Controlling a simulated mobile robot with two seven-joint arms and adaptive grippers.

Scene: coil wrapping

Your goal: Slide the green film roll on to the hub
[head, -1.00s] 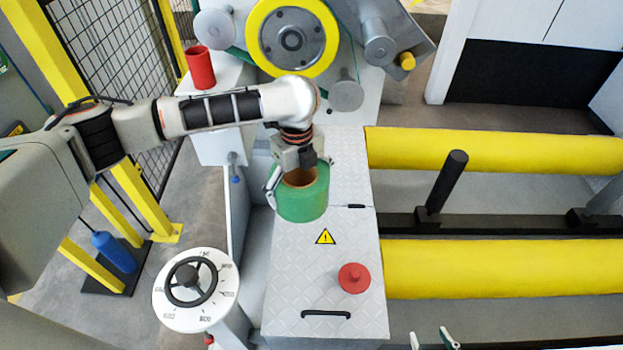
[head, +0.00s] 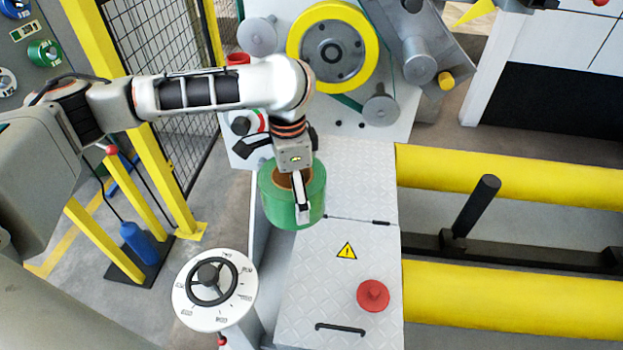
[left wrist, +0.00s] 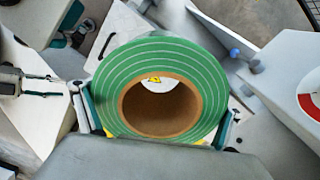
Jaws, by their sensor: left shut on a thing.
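The green film roll (head: 272,205), with a brown cardboard core, is in my left gripper (head: 300,195). It is above the left edge of the grey tread-plate cover. One finger shows down the roll's near side; the other is hidden in the head view. In the left wrist view the green roll (left wrist: 150,55) faces the camera, with fingers of my left gripper (left wrist: 155,117) on opposite sides. The machine behind carries a yellow-rimmed wheel (head: 333,50) and grey round spindles (head: 420,68); which one is the hub I cannot tell. The roll is apart from them.
A red knob (head: 372,295) and a black handle (head: 340,328) stand on the cover (head: 320,290). A white dial with a handwheel (head: 213,289) is at lower left. Yellow rails (head: 500,299) run to the right. A mesh fence (head: 150,60) stands behind my left arm.

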